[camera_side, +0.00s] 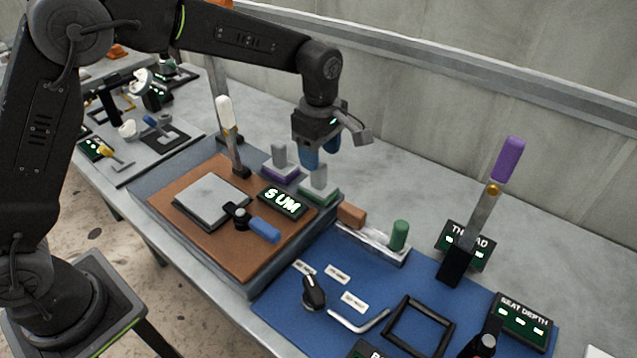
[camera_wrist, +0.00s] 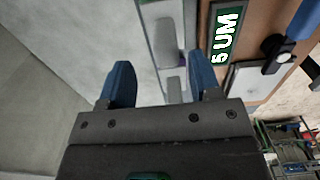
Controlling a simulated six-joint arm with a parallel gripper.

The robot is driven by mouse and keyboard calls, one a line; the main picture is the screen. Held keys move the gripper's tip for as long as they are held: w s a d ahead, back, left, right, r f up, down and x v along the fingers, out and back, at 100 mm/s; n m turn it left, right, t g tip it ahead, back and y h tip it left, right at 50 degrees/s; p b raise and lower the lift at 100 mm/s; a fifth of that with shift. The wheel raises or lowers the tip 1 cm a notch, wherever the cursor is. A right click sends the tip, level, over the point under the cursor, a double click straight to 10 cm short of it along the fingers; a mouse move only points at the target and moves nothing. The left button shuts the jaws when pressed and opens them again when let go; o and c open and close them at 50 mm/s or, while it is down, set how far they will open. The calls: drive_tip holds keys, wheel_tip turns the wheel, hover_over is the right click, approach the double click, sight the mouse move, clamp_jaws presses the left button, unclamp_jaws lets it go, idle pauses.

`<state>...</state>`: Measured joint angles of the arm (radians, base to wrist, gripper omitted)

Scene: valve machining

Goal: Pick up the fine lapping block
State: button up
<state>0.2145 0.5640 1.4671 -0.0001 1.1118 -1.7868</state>
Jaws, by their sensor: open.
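Two lapping blocks with grey upright handles stand side by side at the back edge of the brown board. One has a purple base (camera_side: 280,173), the other a green base (camera_side: 318,193). I cannot tell from any marking which is the fine one. My gripper (camera_side: 320,158) is open and empty, above and just behind the two blocks. In the wrist view, my gripper (camera_wrist: 160,72) has its blue fingers apart. One block (camera_wrist: 175,88) shows between and beyond the fingers, partly hidden; the other block (camera_wrist: 165,30) shows higher in that view.
A lit "5 UM" sign (camera_side: 283,201) stands close in front of the blocks. A grey plate (camera_side: 211,199) and a blue-handled clamp (camera_side: 262,230) lie on the board. A tall white-handled lever (camera_side: 229,130) rises to the left. Bare grey table (camera_side: 400,185) lies behind.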

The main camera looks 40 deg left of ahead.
sight(319, 173)
drive_tip(key=shift+s+d+f, duration=0.1)
drive_tip(key=shift+s+f, duration=0.1)
drive_tip(key=shift+f, duration=1.1)
drive_tip(key=shift+s+f, duration=0.15)
drive_tip(key=shift+f, duration=1.15)
drive_tip(key=shift+c, duration=0.4)
clamp_jaws()
drive_tip(key=shift+r, duration=0.1)
wheel_tip(319, 173, up, 10)
drive_tip(key=shift+f, duration=0.1)
